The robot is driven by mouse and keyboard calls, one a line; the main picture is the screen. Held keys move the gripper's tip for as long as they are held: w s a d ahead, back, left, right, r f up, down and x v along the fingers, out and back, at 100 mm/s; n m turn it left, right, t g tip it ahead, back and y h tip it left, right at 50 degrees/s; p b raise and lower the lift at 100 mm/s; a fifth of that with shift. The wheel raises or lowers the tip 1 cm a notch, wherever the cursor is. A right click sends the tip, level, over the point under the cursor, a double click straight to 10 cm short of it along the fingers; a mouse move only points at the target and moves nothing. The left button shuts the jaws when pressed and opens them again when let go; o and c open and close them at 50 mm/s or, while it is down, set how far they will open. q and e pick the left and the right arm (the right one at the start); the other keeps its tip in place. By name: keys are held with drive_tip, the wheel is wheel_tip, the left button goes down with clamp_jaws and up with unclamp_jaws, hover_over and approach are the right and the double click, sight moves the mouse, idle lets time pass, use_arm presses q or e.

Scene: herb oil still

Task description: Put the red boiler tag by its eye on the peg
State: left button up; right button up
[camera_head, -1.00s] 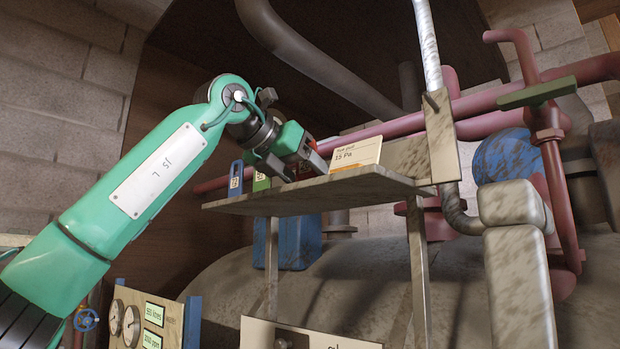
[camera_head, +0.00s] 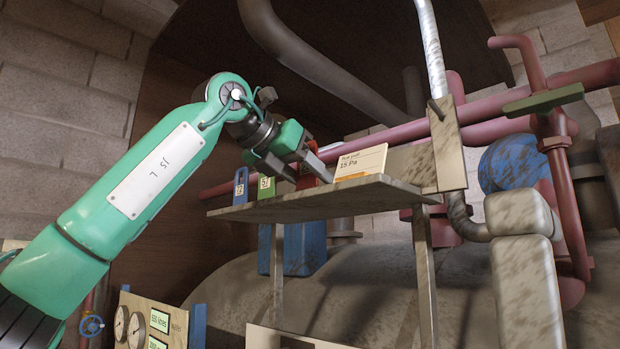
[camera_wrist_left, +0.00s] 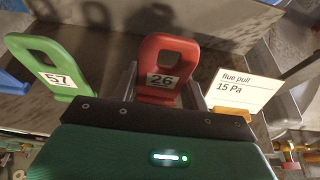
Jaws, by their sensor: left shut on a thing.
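The red boiler tag (camera_wrist_left: 163,70), numbered 26 with a slot-shaped eye at its top, stands upright in the left wrist view. My left gripper (camera_wrist_left: 163,100) is shut on its lower part, one finger on each side. In the head view the red tag (camera_head: 308,181) is mostly hidden by my left gripper (camera_head: 303,170), at the shelf top. A small dark peg (camera_head: 436,108) sticks out from a stained upright plate (camera_head: 448,145) to the right of the shelf. My right gripper is not in view.
The stained shelf (camera_head: 330,200) also carries a green tag (camera_head: 266,187) numbered 57, a blue tag (camera_head: 240,186) and a "flue pull 15 Pa" card (camera_head: 361,162) close beside the gripper. A pale pipe (camera_head: 431,50) rises behind the plate, and pink pipes (camera_head: 400,133) run behind the shelf.

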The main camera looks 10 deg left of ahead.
use_arm(q)
drive_tip(key=shift+s+a+r+p, duration=0.35)
drive_tip(key=shift+s+r, duration=0.2)
drive_tip(key=shift+r, duration=0.1)
drive_tip(key=shift+s+a+r+p, duration=0.4)
drive_tip(key=shift+s+r, duration=0.1)
drive_tip(key=shift+r, duration=0.15)
drive_tip(key=shift+s+a+r+p, duration=0.35)
drive_tip(key=shift+s+r, duration=0.2)
drive_tip(key=shift+r, duration=0.1)
